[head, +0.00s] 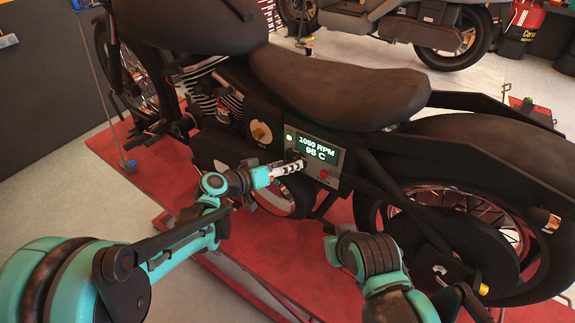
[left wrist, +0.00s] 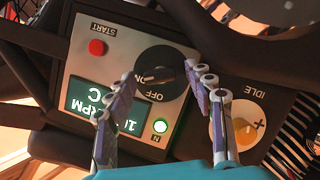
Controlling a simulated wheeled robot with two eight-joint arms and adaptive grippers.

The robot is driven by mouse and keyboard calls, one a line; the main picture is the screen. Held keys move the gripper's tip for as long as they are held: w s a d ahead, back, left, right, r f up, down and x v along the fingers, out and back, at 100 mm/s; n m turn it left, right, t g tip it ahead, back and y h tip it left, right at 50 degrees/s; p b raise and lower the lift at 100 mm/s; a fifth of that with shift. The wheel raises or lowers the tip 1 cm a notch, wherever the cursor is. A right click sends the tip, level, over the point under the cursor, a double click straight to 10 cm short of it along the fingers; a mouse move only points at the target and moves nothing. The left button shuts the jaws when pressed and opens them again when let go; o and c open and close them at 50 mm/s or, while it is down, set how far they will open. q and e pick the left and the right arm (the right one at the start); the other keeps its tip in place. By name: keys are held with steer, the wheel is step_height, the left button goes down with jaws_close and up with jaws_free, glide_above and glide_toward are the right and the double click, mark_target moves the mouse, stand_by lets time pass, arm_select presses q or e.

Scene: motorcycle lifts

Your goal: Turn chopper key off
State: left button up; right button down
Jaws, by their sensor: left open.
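The black chopper (head: 340,85) has a control panel (head: 325,183) on its side with a lit display reading 1060 RPM and 95 C. In the left wrist view the panel appears upside down. Its round black key switch (left wrist: 170,86) bears ON and OFF lettering and a thin light-edged raised bar. I cannot tell clearly which label the bar points at. My left gripper (head: 297,160) is open at the panel. In the left wrist view its fingers (left wrist: 159,70) are on either side of the switch; contact is not clear. My right arm shows at lower right, but its fingers do not.
The chopper stands on a red lift (head: 150,175). Another motorcycle (head: 430,30) stands behind.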

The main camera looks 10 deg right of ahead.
arm_select(q)
steer(key=shift+w+d+f, duration=0.1)
steer(key=shift+w+d, duration=0.05)
steer(key=shift+d, duration=0.1)
steer(key=c, duration=1.1)
